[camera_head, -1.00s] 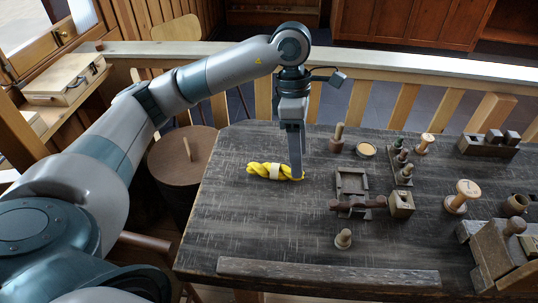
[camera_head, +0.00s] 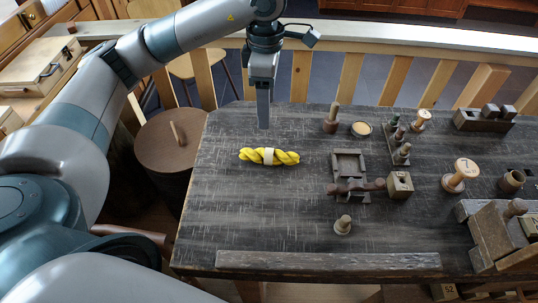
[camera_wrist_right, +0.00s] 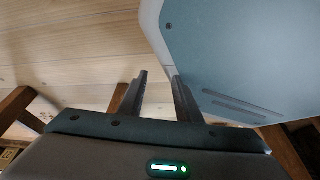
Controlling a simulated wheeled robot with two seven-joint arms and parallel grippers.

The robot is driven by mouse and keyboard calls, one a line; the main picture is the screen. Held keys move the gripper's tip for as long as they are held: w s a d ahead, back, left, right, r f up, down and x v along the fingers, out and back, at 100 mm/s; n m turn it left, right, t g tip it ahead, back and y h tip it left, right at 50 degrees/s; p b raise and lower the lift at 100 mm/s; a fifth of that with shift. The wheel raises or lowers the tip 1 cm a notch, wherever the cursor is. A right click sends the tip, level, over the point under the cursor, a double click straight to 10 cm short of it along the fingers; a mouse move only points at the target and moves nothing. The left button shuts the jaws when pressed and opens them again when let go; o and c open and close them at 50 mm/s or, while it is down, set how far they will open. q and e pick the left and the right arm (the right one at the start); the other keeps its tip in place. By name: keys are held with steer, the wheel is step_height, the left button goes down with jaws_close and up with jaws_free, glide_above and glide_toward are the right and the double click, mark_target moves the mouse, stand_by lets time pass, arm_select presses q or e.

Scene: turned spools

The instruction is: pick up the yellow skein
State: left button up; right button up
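The yellow skein (camera_head: 285,158) is a twisted hank with a pale band round its middle. It lies on the left part of the dark wooden table (camera_head: 225,215) in the head view, fully in sight. My left gripper (camera_head: 263,126) points down just beyond the skein in the picture, apart from it and with nothing seen in it. Its fingers overlap from this side, so their opening does not show. My right gripper (camera_wrist_right: 159,76) shows in the right wrist view with its two fingers apart and nothing between them.
Right of the skein stand a small tray-like wooden block (camera_head: 348,163), a dark spindle piece (camera_head: 355,187), a small bobbin (camera_head: 343,225) and a larger spool (camera_head: 460,175). A wooden strip (camera_head: 328,262) lies along the near edge. The table around the skein is clear.

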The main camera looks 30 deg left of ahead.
arm_select(q)
steer(key=p, duration=0.2)
glide_above(269, 151)
step_height(269, 151, down, 7)
steer(key=f, duration=0.1)
steer(key=f+p, duration=0.1)
steer(key=f, duration=0.1)
steer(key=shift+s+a+f, duration=0.2)
steer(key=shift+s+f, duration=0.05)
steer(key=shift+f+p, duration=0.35)
steer(key=shift+f, duration=0.35)
arm_select(e)
steer(key=s+d+g, duration=0.2)
steer(key=s+d, duration=0.2)
steer(key=s, duration=0.6)
steer(key=shift+r+g+h, duration=0.35)
steer(key=shift+g+h, duration=0.05)
steer(key=shift+r, duration=0.15)
